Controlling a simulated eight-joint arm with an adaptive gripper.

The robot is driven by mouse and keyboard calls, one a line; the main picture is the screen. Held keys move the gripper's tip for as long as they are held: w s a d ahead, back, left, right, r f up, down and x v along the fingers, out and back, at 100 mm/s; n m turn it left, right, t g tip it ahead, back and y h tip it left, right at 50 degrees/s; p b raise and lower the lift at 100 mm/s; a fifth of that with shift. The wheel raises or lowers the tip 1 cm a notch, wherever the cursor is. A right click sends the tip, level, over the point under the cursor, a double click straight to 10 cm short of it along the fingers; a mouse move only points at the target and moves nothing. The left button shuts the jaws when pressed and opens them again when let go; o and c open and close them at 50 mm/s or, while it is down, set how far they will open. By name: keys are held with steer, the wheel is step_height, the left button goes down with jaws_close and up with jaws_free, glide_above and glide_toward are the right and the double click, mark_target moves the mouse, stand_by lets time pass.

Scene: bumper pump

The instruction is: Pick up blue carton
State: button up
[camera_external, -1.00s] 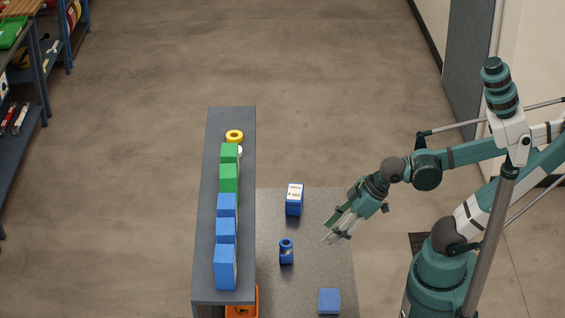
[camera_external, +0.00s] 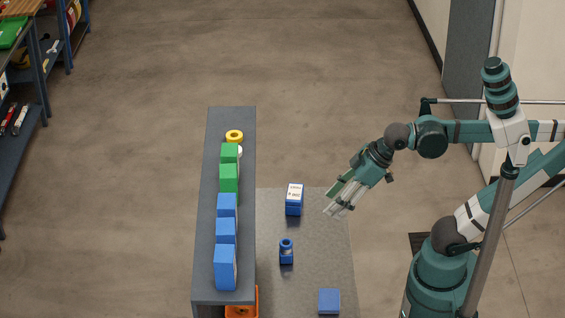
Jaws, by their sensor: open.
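A blue carton with a white label on top (camera_external: 294,200) stands on the low grey surface, near its far end. Another blue box with a plain top (camera_external: 329,301) sits at the near end of that surface. Several blue boxes (camera_external: 226,230) stand in a row on the dark raised shelf at the left; which blue one the task means I cannot tell. My gripper (camera_external: 337,206) is open and empty, just right of the labelled carton in the picture and apart from it, with its fingers pointing down and left.
A blue cylindrical item (camera_external: 286,251) stands between the labelled carton and the plain box. The dark shelf (camera_external: 212,160) also holds green boxes (camera_external: 229,178) and a yellow ring (camera_external: 235,135). An orange bin (camera_external: 243,302) is partly hidden beside it. The grey surface (camera_external: 325,255) has clear room below my gripper.

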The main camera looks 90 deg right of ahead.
steer(key=shift+r, duration=11.6)
steer(key=w+a+f+m+t+h+p, duration=0.15)
steer(key=w+t+h+p, duration=0.3)
steer(key=w+p, duration=1.1)
steer(key=w+a+r+n+t+y+p, duration=0.1)
steer(key=w+a+t+y, duration=0.2)
steer(key=a, duration=0.5)
steer(key=w+a+r+t+y+p, duration=0.1)
steer(key=w+a+t+p, duration=0.15)
steer(key=w+a, duration=0.45)
step_height(320, 180, down, 12)
steer(key=s+a, duration=0.1)
steer(key=shift+s+a+r+t+b, duration=0.2)
steer(key=shift+s+a+t+b, duration=0.1)
steer(key=shift+a+t+b, duration=0.15)
steer(key=shift+w, duration=0.1)
